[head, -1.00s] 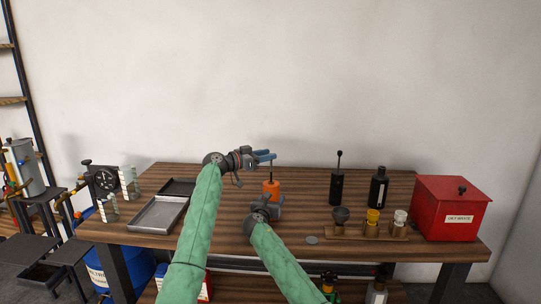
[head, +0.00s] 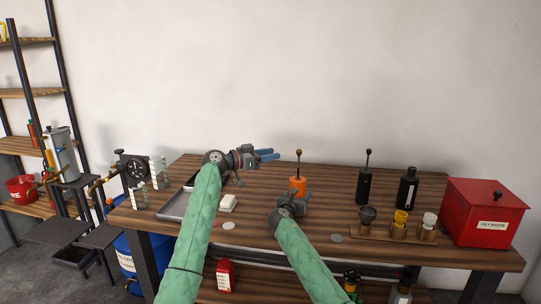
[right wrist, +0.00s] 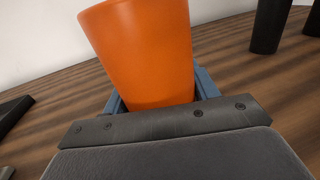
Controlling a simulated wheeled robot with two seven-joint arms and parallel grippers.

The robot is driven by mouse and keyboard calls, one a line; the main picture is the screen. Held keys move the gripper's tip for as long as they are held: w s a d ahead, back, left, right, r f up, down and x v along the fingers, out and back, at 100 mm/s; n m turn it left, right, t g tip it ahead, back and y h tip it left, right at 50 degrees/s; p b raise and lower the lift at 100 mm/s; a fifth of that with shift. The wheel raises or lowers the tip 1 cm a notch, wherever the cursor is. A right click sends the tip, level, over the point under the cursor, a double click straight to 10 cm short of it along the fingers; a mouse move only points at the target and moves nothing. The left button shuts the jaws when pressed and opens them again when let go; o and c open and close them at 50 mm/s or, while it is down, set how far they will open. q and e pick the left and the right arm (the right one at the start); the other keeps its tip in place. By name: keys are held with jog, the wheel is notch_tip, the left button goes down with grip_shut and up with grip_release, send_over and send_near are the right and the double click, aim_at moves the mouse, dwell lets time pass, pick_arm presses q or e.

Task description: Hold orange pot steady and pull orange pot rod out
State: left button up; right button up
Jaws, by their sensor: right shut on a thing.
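The orange pot (head: 298,186) stands upright on the wooden workbench in the head view. Its thin rod (head: 299,164), topped by a brown ball, stands upright in the pot. My right gripper (head: 293,197) is shut on the pot from the front. In the right wrist view its blue fingers lie on both sides of the pot's lower part (right wrist: 145,50); the rod is out of that view. My left gripper (head: 269,155) is left of the rod's top, apart from it, with its two blue fingers spread slightly and nothing seen between them.
A black pot with a similar rod (head: 364,188) and a black bottle (head: 407,188) stand to the right. Nearer are a wooden rack (head: 382,234) and a red box (head: 484,215).

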jog(key=o, duration=1.6)
jog(key=shift+f, duration=0.1)
jog(key=shift+o, duration=0.2)
